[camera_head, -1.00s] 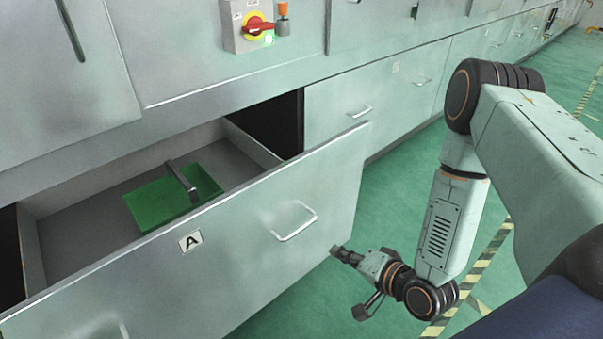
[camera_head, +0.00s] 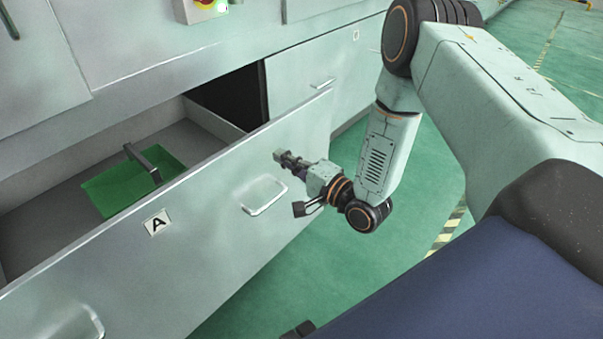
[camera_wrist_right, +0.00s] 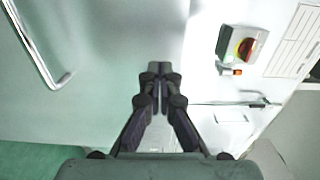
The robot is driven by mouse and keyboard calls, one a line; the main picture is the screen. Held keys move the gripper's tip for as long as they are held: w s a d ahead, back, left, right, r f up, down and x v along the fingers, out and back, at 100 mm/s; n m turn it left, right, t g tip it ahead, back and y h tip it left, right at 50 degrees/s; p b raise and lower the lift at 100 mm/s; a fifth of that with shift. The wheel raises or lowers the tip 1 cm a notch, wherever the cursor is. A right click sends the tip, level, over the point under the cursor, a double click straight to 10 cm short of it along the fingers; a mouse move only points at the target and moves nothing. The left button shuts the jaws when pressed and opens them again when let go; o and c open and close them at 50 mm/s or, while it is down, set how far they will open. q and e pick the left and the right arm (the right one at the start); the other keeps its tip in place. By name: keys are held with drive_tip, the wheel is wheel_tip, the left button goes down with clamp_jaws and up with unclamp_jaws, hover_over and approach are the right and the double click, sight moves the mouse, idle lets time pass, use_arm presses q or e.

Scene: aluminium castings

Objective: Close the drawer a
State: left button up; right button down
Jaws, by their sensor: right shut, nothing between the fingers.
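Drawer A (camera_head: 215,200) stands pulled open from the cabinet, its grey front marked with a white "A" label (camera_head: 157,222). A metal handle (camera_head: 264,196) sits on the right part of its front, and it also shows at the upper left of the right wrist view (camera_wrist_right: 38,45). My right gripper (camera_head: 280,155) is shut and empty, its tips at the drawer front to the right of and above the handle. I cannot tell whether they touch. Inside the drawer is a green tray (camera_head: 110,190) with a dark bar-shaped part (camera_head: 143,163). My left gripper is not identifiable.
A row of grey cabinets runs along the back, with a closed neighbouring drawer (camera_head: 295,105) at the right. A red and yellow switch (camera_head: 205,5) is on the cabinet face. Green floor (camera_head: 300,255) is open in front of the drawer.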

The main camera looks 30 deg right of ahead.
sight(261, 144)
drive_tip(key=shift+b+x, duration=0.7)
drive_tip(key=shift+x, duration=1.6)
use_arm(q)
drive_tip(key=shift+f, duration=0.85)
use_arm(e)
drive_tip(key=shift+w, duration=0.1)
